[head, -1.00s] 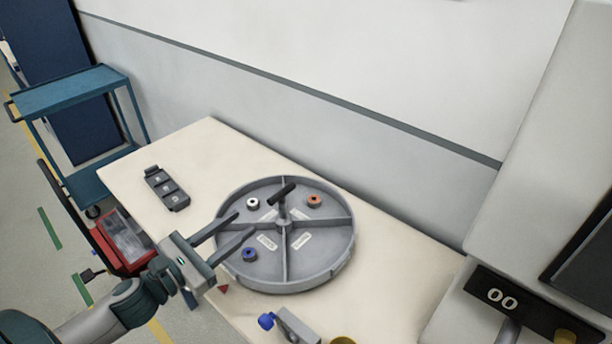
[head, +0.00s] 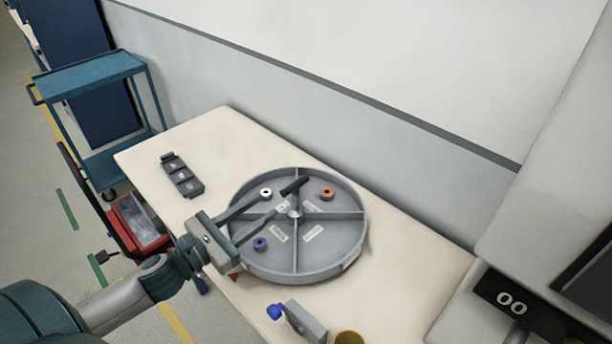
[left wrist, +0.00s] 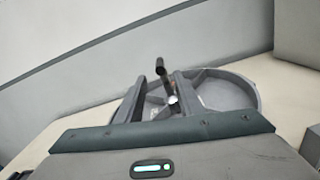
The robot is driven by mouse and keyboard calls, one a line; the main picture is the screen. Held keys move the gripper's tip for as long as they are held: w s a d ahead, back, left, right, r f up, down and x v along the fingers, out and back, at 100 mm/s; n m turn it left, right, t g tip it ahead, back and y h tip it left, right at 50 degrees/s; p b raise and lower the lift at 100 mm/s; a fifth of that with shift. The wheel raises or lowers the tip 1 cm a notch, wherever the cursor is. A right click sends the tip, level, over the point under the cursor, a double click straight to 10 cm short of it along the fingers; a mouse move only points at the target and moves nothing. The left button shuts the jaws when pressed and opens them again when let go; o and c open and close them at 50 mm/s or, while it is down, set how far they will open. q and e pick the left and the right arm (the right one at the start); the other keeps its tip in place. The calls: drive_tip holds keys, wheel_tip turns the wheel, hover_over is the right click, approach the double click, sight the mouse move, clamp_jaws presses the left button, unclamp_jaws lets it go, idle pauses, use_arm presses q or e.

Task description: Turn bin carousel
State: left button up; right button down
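The bin carousel (head: 352,245) is a round grey tray with four walled compartments, on the cream table. It holds a white ring piece (head: 266,192), an orange one (head: 327,194) and a blue one (head: 260,244), each in its own compartment. A dark handle (head: 295,185) rises near the hub. My left gripper (head: 272,203) is open over the carousel's left part, fingers pointing toward the handle. In the left wrist view the handle (left wrist: 161,68) stands beyond and between the two open fingers, apart from them. My right gripper is not in view.
A dark three-slot holder (head: 182,176) lies at the table's far left. A grey block with a blue knob (head: 303,322) and a yellow round item (head: 348,338) are at the front edge. A wall runs behind; a blue cart (head: 92,75) stands left.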

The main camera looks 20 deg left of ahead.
sight(306, 175)
use_arm(q)
drive_tip(key=p+x, duration=0.5)
drive_tip(key=x, duration=0.9)
drive_tip(key=shift+r, duration=0.1)
drive_tip(key=shift+w+d, duration=0.25)
drive_tip(key=shift+w, duration=0.35)
drive_tip(key=c, duration=0.9)
clamp_jaws()
